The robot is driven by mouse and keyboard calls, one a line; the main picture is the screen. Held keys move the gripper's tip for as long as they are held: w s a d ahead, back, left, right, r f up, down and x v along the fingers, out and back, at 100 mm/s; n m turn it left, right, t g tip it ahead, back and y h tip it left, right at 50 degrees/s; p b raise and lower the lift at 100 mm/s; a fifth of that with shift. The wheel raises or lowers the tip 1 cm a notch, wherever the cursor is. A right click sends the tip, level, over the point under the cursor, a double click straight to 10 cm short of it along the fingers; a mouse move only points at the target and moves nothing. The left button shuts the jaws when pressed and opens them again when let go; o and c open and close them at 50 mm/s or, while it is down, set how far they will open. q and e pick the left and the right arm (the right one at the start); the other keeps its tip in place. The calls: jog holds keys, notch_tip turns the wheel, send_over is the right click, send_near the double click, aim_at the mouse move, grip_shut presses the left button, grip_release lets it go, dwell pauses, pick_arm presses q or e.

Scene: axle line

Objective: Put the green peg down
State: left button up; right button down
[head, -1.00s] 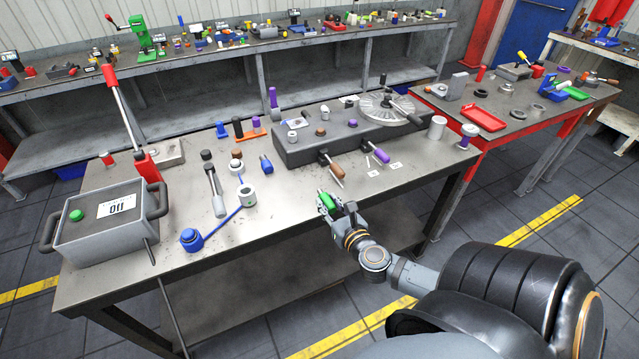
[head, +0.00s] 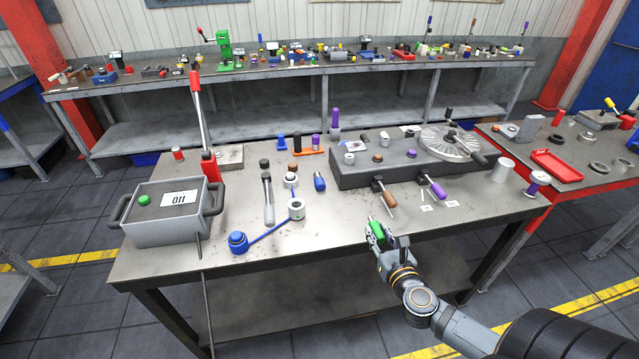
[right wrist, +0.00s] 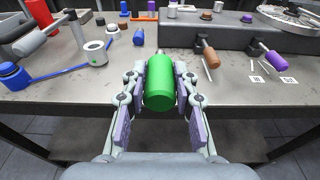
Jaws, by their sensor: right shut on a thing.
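The green peg (head: 376,229) is a short green cylinder held at the front edge of the workbench. In the right wrist view the green peg (right wrist: 160,84) sits between the two fingers, with its rounded end towards the camera. My right gripper (head: 380,240) is shut on it; in the right wrist view the gripper (right wrist: 161,90) has one finger on each side of the peg. My left gripper is not in view.
The workbench (head: 330,222) has free room left of the peg. A blue-ended linkage (head: 239,242) lies further left, beside a grey box (head: 168,214). A dark block (head: 350,177) with brown (head: 389,199) and purple (head: 438,190) handles stands behind the peg.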

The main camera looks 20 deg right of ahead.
jog(key=shift+r, duration=0.1)
jog(key=w+f, duration=0.3)
jog(key=w, duration=0.5)
jog(key=b, duration=0.3)
send_over(349, 232)
jog(key=f, duration=0.6)
jog(key=shift+s+f, duration=0.15)
jog(key=shift+s, duration=0.2)
jog(key=f+b, duration=0.2)
jog(key=f, duration=0.1)
jog(key=shift+w+f+b, duration=0.25)
jog(key=shift+w+b, duration=0.1)
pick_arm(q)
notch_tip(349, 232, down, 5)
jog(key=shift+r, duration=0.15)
pick_arm(e)
jog(key=shift+f, duration=0.2)
jog(key=c, duration=1)
grip_release()
jog(key=shift+c, duration=0.2)
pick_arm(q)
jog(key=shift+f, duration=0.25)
